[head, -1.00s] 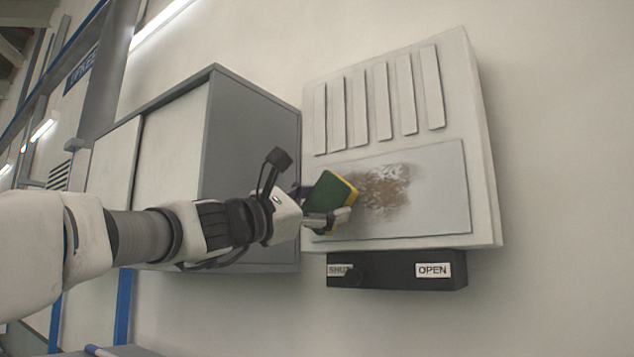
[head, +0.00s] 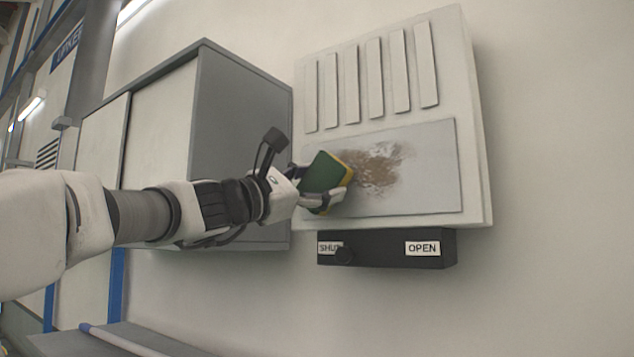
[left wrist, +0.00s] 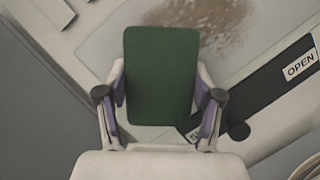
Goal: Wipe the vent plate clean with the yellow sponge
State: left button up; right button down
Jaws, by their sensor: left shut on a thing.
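The vent plate (head: 430,180) is a light grey panel on the lower part of a white wall unit, below several vertical slats. A brown dirt smear (head: 378,165) covers its upper middle; it also shows at the top of the left wrist view (left wrist: 215,25). My left gripper (head: 330,200) is shut on the sponge (head: 325,172), which has a green face and a yellow layer. The sponge is at the plate's left part, its yellow side toward the smear. In the left wrist view the green face (left wrist: 160,75) sits between both fingers. I cannot tell whether it touches the plate. My right gripper is not in view.
A black box (head: 385,250) with SHUT and OPEN labels and a knob is just below the unit. A grey cabinet (head: 240,130) hangs to the left, behind my left arm. The wall to the right is bare.

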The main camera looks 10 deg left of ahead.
pick_arm(q)
jog(key=shift+w+d, duration=0.25)
jog(key=shift+w, duration=0.25)
